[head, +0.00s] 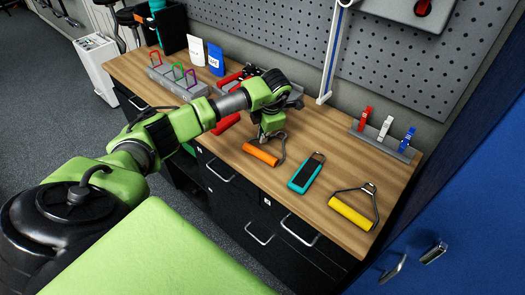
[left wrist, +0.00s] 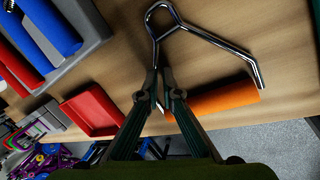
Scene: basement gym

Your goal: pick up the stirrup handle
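The orange stirrup handle (head: 260,154) has an orange grip and a bent metal wire frame. It is near the front edge of the wooden workbench, and it also shows in the left wrist view (left wrist: 225,98). My left gripper (head: 268,136) reaches down over it. In the left wrist view its fingertips (left wrist: 160,72) are close together, with one leg of the wire frame between them. The fingers hide part of that leg and one end of the grip. Any lift off the bench cannot be told. My right gripper is not in view.
On the workbench (head: 335,160), a teal and black tool (head: 307,173) and a yellow-gripped handle (head: 352,212) lie to the right. A red tray (left wrist: 90,110) is close beside the gripper. A rack with coloured clips (head: 385,137) stands at the back right, before the pegboard.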

